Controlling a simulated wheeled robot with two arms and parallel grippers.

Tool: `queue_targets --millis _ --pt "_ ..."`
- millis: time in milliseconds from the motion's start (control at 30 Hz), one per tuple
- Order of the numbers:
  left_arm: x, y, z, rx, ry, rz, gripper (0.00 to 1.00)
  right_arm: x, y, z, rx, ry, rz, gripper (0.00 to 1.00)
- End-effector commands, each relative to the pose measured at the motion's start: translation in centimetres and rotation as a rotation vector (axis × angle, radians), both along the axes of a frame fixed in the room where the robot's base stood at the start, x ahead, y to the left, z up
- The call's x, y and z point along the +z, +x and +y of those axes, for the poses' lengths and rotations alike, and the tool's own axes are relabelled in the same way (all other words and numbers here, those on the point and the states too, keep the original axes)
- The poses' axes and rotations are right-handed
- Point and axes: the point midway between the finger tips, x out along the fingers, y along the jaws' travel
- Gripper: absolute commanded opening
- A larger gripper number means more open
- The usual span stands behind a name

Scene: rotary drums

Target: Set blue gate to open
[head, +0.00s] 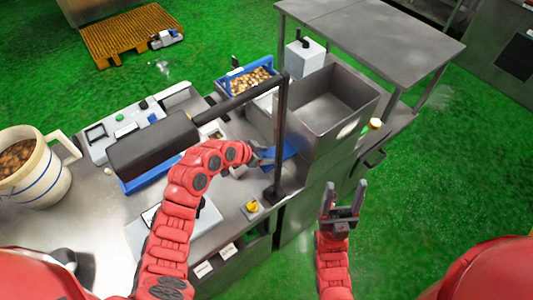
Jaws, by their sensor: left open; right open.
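A blue flat panel (286,151), which looks like the blue gate, sits by the post on the steel bench, near the left side of the steel bin. My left gripper (264,155) is open just to the left of the panel; I cannot tell if they touch. The gripper and the post hide part of the panel, and its position is hard to read. My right gripper (344,194) is open and empty, pointing up in front of the cabinet, over the green floor.
A dark drum (152,147) lies over a blue tray on the bench. A dark upright post (280,135) stands beside the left gripper. A deep steel bin (335,105) and blue crate (236,77) stand behind. A beige pot (35,175) is at left. Green floor at right is clear.

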Motion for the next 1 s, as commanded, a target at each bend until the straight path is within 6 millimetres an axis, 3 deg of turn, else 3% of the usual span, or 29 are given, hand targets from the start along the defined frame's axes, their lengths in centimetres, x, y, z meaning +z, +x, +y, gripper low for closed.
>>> queue_targets --millis 167,533,1000 --pt "-0.01 0.0 0.01 0.0 0.0 0.0 0.62 -0.02 0.01 0.0 0.0 0.0 0.0 0.62" --pt "-0.01 -0.01 0.03 0.001 0.0 0.001 0.0 -0.01 0.0 0.0 0.0 0.0 0.0 0.62" --pt "0.0 0.0 0.05 0.001 0.0 0.001 0.0 -0.01 0.0 0.0 0.0 0.0 0.0 0.62"
